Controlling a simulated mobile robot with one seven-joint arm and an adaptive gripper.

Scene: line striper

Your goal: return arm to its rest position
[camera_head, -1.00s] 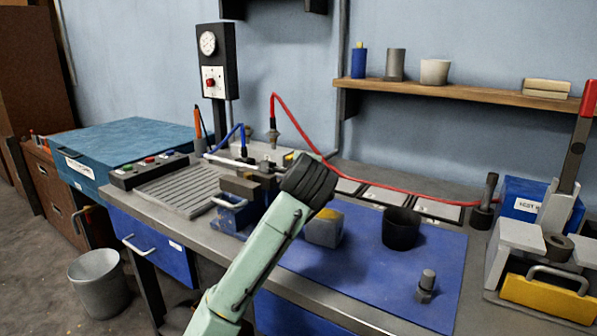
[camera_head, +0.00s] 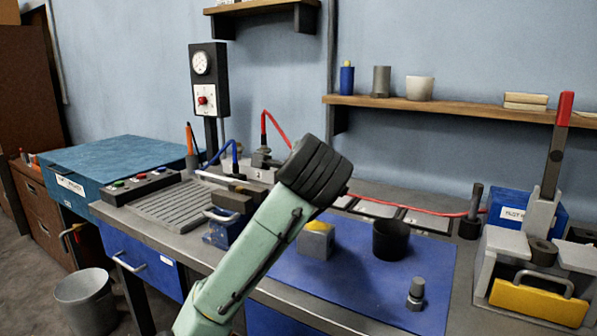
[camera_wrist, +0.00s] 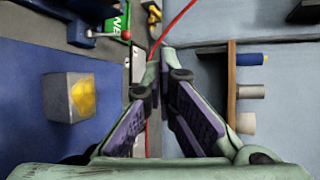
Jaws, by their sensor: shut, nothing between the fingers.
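My arm rises from the bottom of the head view, and its dark end section covers part of the bench behind it. The fingers are hidden in that view. In the wrist view my gripper (camera_wrist: 165,75) is shut and empty, its purple-padded fingers meeting toward the tips. The fingers are held clear of the bench things, with the shelf and wall beyond. A grey block with a yellow patch (camera_head: 316,241) sits on the blue mat (camera_head: 360,285) below and right of my arm's end; the block also shows in the wrist view (camera_wrist: 68,98).
A black cup (camera_head: 390,240) and a small grey bolt-like part (camera_head: 415,295) stand on the mat. A red-handled press (camera_head: 545,200) is at right, a vise (camera_head: 228,220) left of my arm. A wall shelf (camera_head: 450,108) holds containers. A red hose (camera_head: 430,208) runs behind.

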